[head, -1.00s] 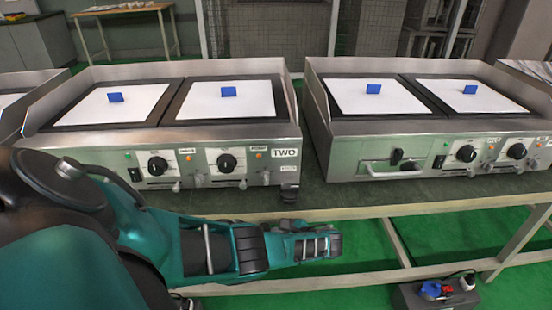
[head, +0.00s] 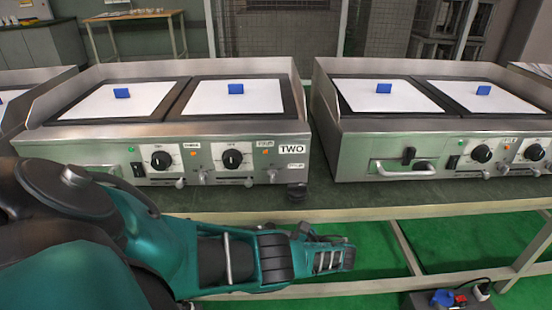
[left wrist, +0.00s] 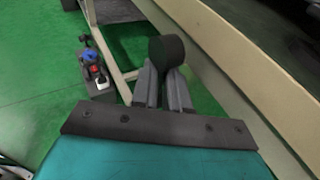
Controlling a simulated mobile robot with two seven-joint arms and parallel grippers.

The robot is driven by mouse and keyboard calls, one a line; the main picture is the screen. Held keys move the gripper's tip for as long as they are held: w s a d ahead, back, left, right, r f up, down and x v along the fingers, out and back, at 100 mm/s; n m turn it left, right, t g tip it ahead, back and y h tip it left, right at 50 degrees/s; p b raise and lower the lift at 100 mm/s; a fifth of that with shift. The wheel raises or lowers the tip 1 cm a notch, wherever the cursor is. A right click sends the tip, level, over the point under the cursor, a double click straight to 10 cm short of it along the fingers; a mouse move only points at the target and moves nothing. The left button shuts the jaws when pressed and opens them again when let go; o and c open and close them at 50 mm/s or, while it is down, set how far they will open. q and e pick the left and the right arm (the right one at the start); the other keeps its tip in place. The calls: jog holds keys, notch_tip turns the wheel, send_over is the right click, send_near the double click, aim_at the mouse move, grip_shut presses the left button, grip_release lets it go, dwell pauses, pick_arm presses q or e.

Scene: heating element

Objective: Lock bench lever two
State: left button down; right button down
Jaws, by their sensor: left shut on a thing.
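My left gripper (left wrist: 164,92) has its two grey fingers closed on a dark, round-ended lever (left wrist: 168,50) in the left wrist view. The lever's round end sticks up beyond the fingers, next to the pale bench rail. In the head view my left arm reaches in from the left, below the bench front. Its gripper end (head: 335,260) is there, but the lever cannot be made out. The unit marked TWO (head: 292,149) stands on the bench (head: 380,196) above the arm. My right gripper is not in view.
A second griddle unit (head: 345,155) stands at right. White sheets with blue blocks lie on both units. A pale bench rail (head: 440,206) and its legs are close to the arm. A dark box with plugs (head: 445,298) stands on the green floor.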

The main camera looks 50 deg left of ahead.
pick_arm(q)
jog(key=c, duration=1.4)
grip_release()
jog(key=b+v, duration=0.1)
jog(key=v, duration=1.2)
